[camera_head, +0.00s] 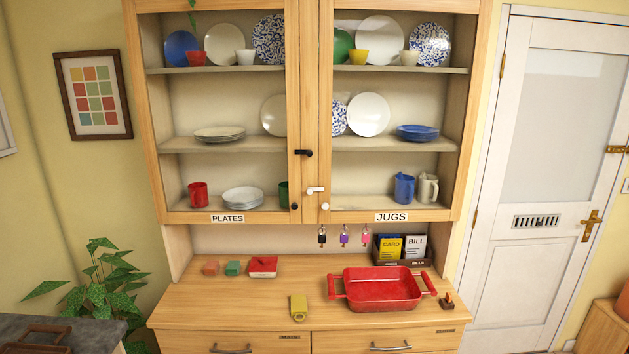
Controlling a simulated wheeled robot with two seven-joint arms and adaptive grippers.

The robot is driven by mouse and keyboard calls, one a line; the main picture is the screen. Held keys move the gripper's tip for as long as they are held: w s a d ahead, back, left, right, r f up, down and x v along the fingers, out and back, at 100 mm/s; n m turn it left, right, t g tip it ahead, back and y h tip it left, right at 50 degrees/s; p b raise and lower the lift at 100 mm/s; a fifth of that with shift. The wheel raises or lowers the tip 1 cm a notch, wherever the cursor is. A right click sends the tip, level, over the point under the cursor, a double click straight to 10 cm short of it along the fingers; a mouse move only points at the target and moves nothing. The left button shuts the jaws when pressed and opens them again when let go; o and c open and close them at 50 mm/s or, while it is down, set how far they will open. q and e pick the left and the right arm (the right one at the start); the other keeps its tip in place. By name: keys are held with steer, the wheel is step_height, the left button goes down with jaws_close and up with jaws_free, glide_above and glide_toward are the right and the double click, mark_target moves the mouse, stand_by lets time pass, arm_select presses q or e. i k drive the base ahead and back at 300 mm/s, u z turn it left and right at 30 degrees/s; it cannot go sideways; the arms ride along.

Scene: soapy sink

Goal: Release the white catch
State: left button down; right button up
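The white catch (315,190) is a small piece on the inner edges of the cabinet's two glass-front doors, low on the middle line. It lies roughly level across the gap between the doors. A black catch (303,153) sits above it, also roughly level. A black knob (294,206) is on the left door, labelled PLATES, and a white knob (325,206) is on the right door, labelled JUGS. Both doors look closed. Neither of my grippers is in view.
A red baking dish (382,289), a yellow-green object (299,307) and a red-and-white box (263,267) stand on the wooden counter (220,312) below. Several keys (344,236) hang under the cabinet. A plant (102,285) stands left. The space before the doors is clear.

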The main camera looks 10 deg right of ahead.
mark_target(309, 190)
steer(key=z, duration=0.55)
steer(key=i, duration=0.9)
steer(key=z, duration=0.75)
